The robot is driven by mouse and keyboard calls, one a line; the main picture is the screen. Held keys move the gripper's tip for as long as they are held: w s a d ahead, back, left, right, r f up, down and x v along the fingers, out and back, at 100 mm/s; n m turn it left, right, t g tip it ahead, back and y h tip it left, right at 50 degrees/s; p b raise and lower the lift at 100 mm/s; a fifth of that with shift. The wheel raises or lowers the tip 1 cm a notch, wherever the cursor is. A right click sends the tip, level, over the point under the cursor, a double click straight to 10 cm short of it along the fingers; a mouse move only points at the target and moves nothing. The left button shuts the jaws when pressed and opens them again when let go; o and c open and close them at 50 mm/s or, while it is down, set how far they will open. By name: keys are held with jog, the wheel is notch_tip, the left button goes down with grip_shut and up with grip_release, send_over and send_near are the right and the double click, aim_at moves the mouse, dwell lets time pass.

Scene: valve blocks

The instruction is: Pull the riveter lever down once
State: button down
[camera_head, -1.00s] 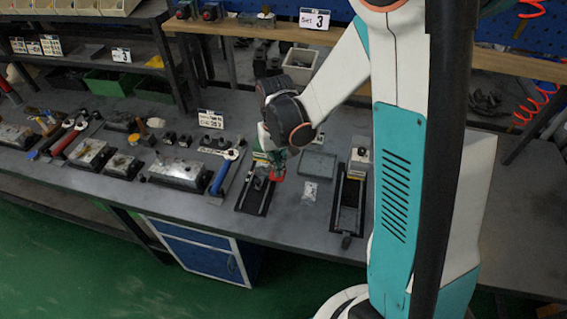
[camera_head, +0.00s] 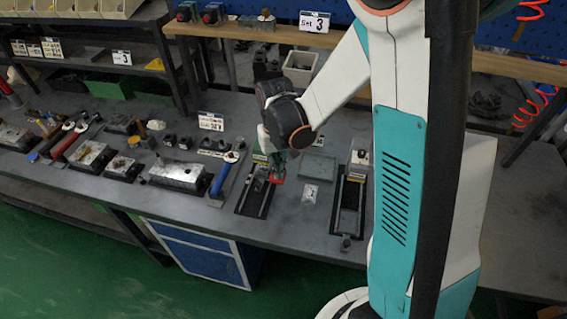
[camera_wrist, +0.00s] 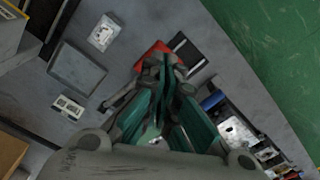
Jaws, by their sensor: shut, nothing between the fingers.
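My gripper (camera_head: 275,168) is over the left dark rail-like fixture (camera_head: 250,208) on the bench, which I take to be the riveter. A red part (camera_head: 279,179), possibly its lever end, shows right at the fingertips. In the wrist view my green-padded fingers (camera_wrist: 172,78) are closed together, with nothing visible between them. The red part (camera_wrist: 150,54) lies just beyond and beside the fingertips; I cannot tell if they touch. The fingers hide much of the fixture, and the lever's angle is unclear.
A second rail fixture with a pale block (camera_head: 358,158) stands to the right. A grey square plate (camera_head: 318,165) and a white card (camera_head: 310,194) lie between the fixtures. A blue-handled tool (camera_head: 222,178) and a metal block (camera_head: 180,174) are to the left. The far right bench is clear.

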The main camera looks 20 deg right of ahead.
jog(key=shift+f+b, duration=6.25)
jog(key=shift+f, duration=0.85)
jog(key=shift+r+p, duration=5.8)
jog(key=shift+r, duration=2.85)
jog(key=shift+s+r+b, duration=0.35)
jog(key=shift+r+b, duration=0.1)
jog(key=shift+b, duration=0.15)
jog(key=s+r+n+t+b, duration=0.1)
jog(key=s+r+t+b, duration=0.2)
jog(key=s+t+b, duration=0.4)
jog(key=shift+s+b, duration=1.9)
jog(key=shift+s, duration=1.75)
